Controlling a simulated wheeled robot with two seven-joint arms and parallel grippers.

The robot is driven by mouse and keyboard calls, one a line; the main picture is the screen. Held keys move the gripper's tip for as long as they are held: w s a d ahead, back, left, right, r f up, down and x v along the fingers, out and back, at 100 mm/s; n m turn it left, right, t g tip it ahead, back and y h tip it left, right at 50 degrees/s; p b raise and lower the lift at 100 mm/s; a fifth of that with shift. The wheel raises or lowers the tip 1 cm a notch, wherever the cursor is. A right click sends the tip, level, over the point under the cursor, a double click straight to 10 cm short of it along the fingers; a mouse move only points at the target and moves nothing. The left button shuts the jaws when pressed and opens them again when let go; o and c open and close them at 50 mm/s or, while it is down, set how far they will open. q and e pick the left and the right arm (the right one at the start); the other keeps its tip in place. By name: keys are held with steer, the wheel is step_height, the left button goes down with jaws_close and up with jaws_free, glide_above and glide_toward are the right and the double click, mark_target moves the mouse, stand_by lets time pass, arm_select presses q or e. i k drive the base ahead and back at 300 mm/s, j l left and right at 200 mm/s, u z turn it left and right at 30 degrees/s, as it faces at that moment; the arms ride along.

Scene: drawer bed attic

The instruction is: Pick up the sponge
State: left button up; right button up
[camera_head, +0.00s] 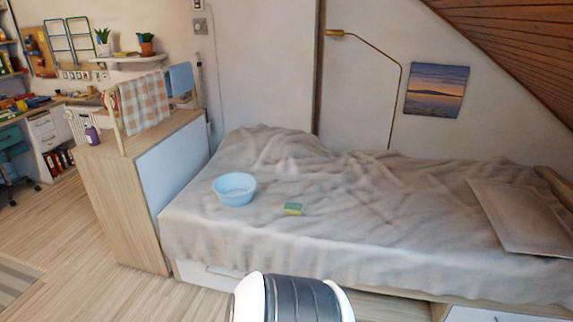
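A small sponge (293,209), yellow-green on top with a darker green side, lies on the beige blanket of the bed (360,245). It is near the bed's front side, a little right of a light blue bowl (234,189). The sponge and the bowl are apart. Neither of my grippers shows in the head view. A dark and white part of my own body is at the bottom centre, in front of the bed.
A wooden cabinet (125,200) with a rack of towels (145,104) stands at the bed's left end. A pillow (520,215) lies at the right. A brass lamp (400,95) stands behind the bed.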

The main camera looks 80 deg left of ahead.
mark_target(295, 209)
steer(key=u, duration=2.7)
steer(key=i+j, duration=0.15)
steer(key=i, duration=0.15)
steer(key=i+j+z, duration=0.1)
steer(key=i, duration=0.25)
